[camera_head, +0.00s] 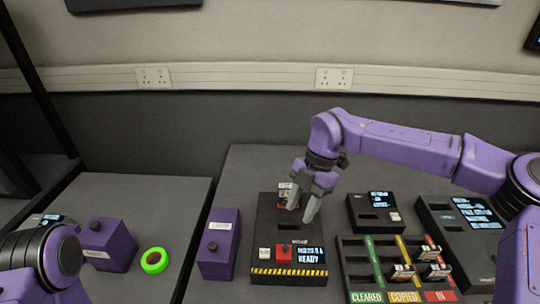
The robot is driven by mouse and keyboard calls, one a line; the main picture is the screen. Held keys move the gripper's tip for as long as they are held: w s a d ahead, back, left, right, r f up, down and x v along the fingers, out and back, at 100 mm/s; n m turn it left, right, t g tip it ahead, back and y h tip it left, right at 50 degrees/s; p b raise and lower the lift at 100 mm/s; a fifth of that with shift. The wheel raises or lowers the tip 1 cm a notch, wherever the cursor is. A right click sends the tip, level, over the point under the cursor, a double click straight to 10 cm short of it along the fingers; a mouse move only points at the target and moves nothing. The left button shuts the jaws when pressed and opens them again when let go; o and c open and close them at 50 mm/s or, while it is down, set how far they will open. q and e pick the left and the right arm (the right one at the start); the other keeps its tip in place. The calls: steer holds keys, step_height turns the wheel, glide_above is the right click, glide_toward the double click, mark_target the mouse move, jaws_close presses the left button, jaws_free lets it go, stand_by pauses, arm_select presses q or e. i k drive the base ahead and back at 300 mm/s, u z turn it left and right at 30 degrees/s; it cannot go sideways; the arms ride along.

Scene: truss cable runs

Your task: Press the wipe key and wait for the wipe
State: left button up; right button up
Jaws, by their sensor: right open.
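A black device (263,225) with a yellow-and-black striped front edge stands on the table in the middle. On its front is a red block with a dark top, seemingly the wipe key (283,251). A small label lies left of it, and a lit screen (309,255) right of it ends in "READY". A small cartridge with a pale label (284,189) stands at the device's back. My right gripper (303,208) is open above the device, fingers pointing down, behind the red key and apart from it. My left arm shows at the lower left; its gripper is out of view.
A lane tray (358,268) marked CLEARED and COPIED, holding several cartridges, is at right. Black units with screens (372,212) (440,222) stand behind it. Purple boxes (219,258) (112,243) and a green tape ring (154,260) are at left.

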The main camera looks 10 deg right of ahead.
mark_target(264, 253)
steer(key=k, duration=1)
